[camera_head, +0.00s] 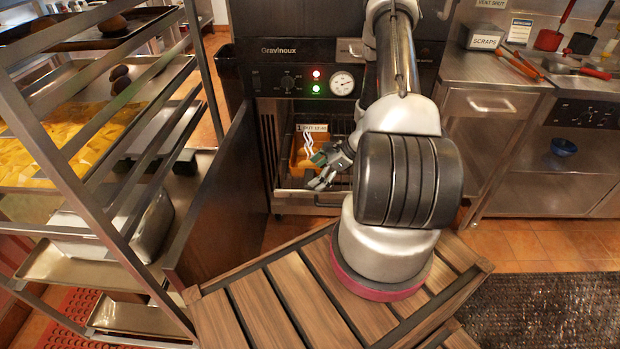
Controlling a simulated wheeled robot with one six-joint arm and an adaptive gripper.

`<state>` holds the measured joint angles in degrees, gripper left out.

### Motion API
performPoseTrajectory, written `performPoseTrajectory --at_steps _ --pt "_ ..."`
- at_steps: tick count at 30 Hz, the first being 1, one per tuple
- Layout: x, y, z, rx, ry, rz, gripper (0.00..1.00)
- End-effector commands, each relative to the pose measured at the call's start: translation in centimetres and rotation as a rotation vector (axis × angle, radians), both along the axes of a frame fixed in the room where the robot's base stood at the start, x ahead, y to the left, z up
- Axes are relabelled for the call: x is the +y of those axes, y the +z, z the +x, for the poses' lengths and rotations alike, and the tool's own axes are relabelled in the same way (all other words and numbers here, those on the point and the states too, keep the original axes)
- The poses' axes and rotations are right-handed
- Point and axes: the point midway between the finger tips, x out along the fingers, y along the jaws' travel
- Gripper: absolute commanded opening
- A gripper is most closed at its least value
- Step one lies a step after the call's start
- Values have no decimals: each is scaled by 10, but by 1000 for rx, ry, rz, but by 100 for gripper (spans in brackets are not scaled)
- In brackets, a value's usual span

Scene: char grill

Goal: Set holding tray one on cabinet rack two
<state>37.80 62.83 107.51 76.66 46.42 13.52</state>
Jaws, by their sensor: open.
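The holding cabinet (262,80) stands at the centre back with its dark door (222,200) swung open to the left. Inside it is an orange-brown tray (298,158) with a white label above it that seems to begin with "1"; the rest is too small to read surely. A pale handle-like piece shows at the tray's front. My gripper (314,171) is at the cabinet opening, just in front and to the right of the tray, with its fingers apart. I cannot tell whether it touches the tray. My arm hides the right side of the opening, and the separate rack levels are hard to make out.
A tall metal rack (45,125) with several trays of food stands close on the left, near the open door. A steel counter (475,68) with a SCRAPS bin (482,38) is on the right. A slatted wooden surface (270,308) lies under my arm.

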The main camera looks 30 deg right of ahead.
Motion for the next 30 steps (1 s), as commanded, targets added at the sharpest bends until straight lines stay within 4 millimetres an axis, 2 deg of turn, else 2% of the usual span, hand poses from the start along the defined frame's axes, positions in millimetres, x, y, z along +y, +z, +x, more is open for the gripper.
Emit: performPoseTrajectory --at_steps 3,9,14,17,20,23,24,27,30 --pt "-18 21 -11 -3 -4 -2 100" --pt "-41 49 -26 -3 -2 -2 100" --pt "-50 62 -33 -3 4 -2 100" --pt "-49 80 -32 -21 48 -24 100" --pt "-38 119 -28 -69 172 -86 100" --pt "-17 175 -30 -141 367 -181 100" --pt "-7 199 -33 -174 456 -224 100" --pt "16 253 -47 -249 673 -334 100" --pt "38 301 -67 -324 883 -449 100"
